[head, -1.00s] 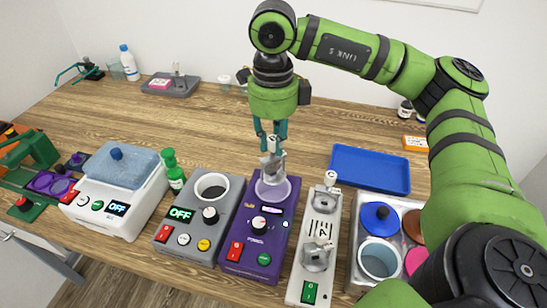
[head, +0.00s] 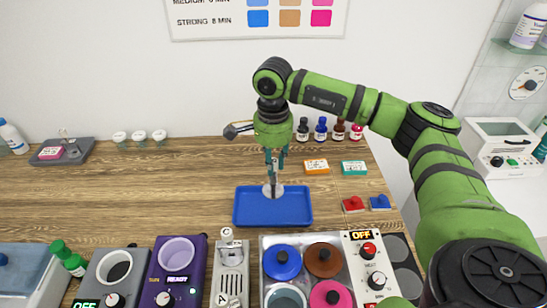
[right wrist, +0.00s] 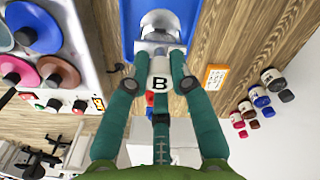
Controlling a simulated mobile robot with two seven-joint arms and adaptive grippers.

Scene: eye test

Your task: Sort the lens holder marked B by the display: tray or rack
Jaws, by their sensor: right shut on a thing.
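My right gripper (head: 274,158) is shut on the lens holder marked B (right wrist: 158,84). The holder's round clear lens (head: 272,190) hangs downward over the blue tray (head: 237,216); I cannot tell whether it touches the tray floor. In the right wrist view the fingers (right wrist: 160,70) grip the holder's white body, with the blue tray (right wrist: 131,25) behind the lens. The purple device (head: 172,278) has a round white well on top, and its display reads READY. The pale rack (head: 230,256) holds holders marked C and A. My left gripper is not in view.
A grey device (head: 113,285) showing OFF stands left of the purple one. A metal tray with coloured lids (head: 323,260) is right of the rack. Orange (head: 316,166) and teal (head: 354,168) boxes and several bottles (head: 321,130) stand behind. The table left of the blue tray is clear.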

